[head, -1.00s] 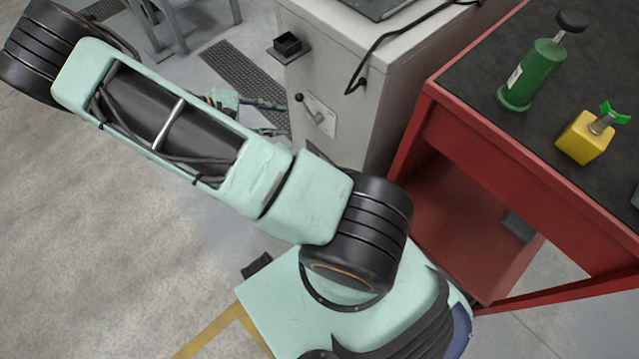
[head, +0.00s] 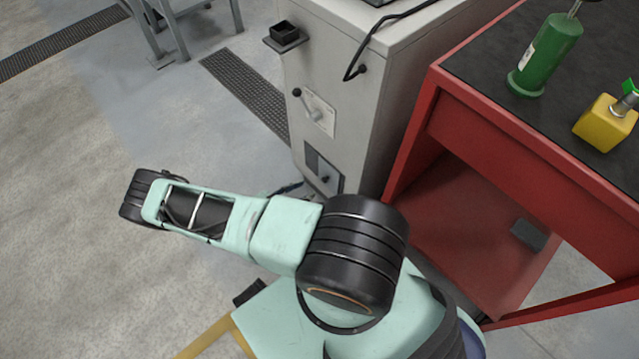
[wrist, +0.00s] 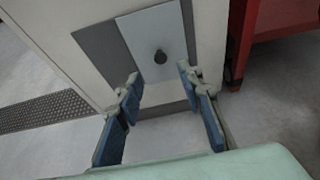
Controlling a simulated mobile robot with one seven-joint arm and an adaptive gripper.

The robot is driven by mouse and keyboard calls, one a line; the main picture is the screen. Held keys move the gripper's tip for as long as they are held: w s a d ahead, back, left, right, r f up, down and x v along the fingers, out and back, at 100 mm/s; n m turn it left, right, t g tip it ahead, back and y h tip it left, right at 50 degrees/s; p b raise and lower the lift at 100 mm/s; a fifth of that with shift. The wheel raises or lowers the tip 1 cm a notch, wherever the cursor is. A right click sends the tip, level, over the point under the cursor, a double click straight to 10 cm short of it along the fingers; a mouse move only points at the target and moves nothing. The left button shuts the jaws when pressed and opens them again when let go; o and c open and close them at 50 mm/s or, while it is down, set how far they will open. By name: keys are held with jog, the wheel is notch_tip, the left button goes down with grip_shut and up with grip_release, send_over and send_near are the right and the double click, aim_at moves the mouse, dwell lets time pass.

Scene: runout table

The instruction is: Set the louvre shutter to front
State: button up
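The louvre shutter appears to be the light plate with a black knob (wrist: 160,57) over a dark grey panel (wrist: 103,50), low on the grey cabinet, in the wrist view. In the head view the same low panel (head: 322,167) shows on the cabinet's face, with its small dark knob near the lower right. My gripper (wrist: 158,74) is open and empty. Its two blue-padded fingers point at the plate, with the knob seen between and just beyond the tips. I cannot tell the exact gap. In the head view my arm hides most of the gripper.
The grey cabinet (head: 345,80) also carries a lever on a plate (head: 313,112) and a small black tray (head: 285,35). A red table (head: 465,112) stands close on the right, bearing a green cylinder (head: 545,55) and a yellow block (head: 606,124). Open floor lies left.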

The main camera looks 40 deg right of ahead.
aim_at(323, 181)
jog(key=b+x, duration=0.1)
jog(key=x, duration=0.7)
jog(key=shift+d, duration=0.3)
grip_shut()
jog(key=shift+f, duration=0.1)
